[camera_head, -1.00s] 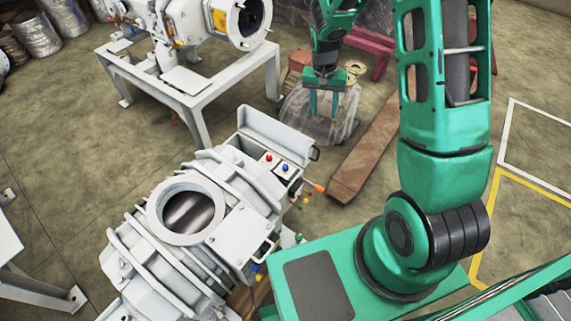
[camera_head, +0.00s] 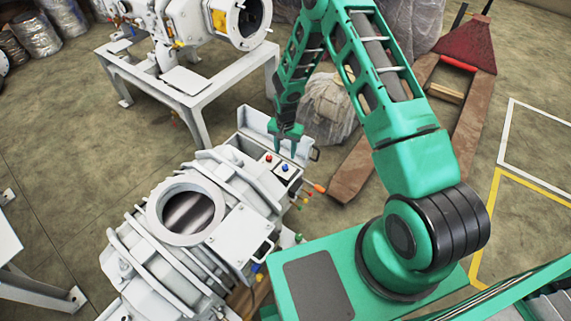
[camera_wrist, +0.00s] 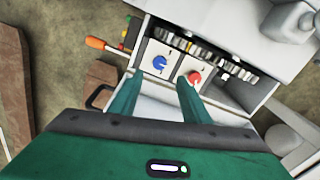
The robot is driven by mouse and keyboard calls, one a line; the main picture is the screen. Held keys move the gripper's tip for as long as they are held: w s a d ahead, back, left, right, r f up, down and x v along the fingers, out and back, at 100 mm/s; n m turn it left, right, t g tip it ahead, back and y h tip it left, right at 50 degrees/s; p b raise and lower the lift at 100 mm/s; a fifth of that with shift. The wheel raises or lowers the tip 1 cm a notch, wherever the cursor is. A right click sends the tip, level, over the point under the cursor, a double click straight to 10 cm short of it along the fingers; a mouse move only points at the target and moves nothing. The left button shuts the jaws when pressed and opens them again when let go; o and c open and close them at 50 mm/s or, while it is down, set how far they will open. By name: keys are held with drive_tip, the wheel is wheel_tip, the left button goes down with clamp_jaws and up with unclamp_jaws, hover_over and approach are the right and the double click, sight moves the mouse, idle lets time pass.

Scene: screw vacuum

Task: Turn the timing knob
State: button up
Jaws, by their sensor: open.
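A small control panel on the white machine carries a red knob (camera_head: 268,158) and a blue knob (camera_head: 285,167). No readable label tells which one is the timing knob. In the wrist view the blue knob (camera_wrist: 159,62) shows between the fingertips' lines, and the red knob (camera_wrist: 195,77) is just right of the right finger. My gripper (camera_head: 287,152) points down, open and empty, over the panel's back side. In the wrist view both fingers of my gripper (camera_wrist: 157,86) reach toward the panel, with no visible contact on either knob.
A raised white lid (camera_head: 273,130) stands behind the panel. An orange-handled lever (camera_head: 318,187) and a black handle (camera_wrist: 99,97) stick out beside it. The white machine (camera_head: 190,225) has a round opening.

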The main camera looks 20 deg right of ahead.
sight(285, 166)
wheel_tip(285, 166, down, 9)
drive_tip(key=shift+r, duration=0.1)
idle(0.3)
drive_tip(key=c, duration=1)
